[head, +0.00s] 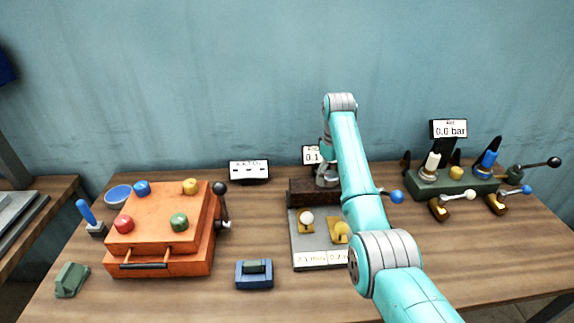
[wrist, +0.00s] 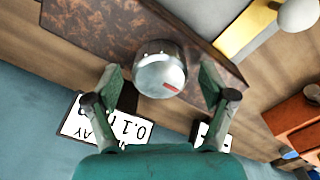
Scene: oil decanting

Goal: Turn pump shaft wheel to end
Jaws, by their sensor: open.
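A silver round wheel (wrist: 161,78) with a short red mark sits on a dark brown mottled block (wrist: 95,35). I take it to be the pump shaft wheel. In the head view the block (head: 299,193) stands at the back of a grey plate, and my arm hides part of it. My gripper (wrist: 160,82) is open, with one green-padded finger on each side of the wheel. Gaps show between both pads and the wheel in the wrist view. How deep the fingertips reach along the wheel I cannot tell.
A display (head: 310,156) stands behind the block. An orange box (head: 160,235) is at the left, and a green valve rack (head: 455,184) at the right.

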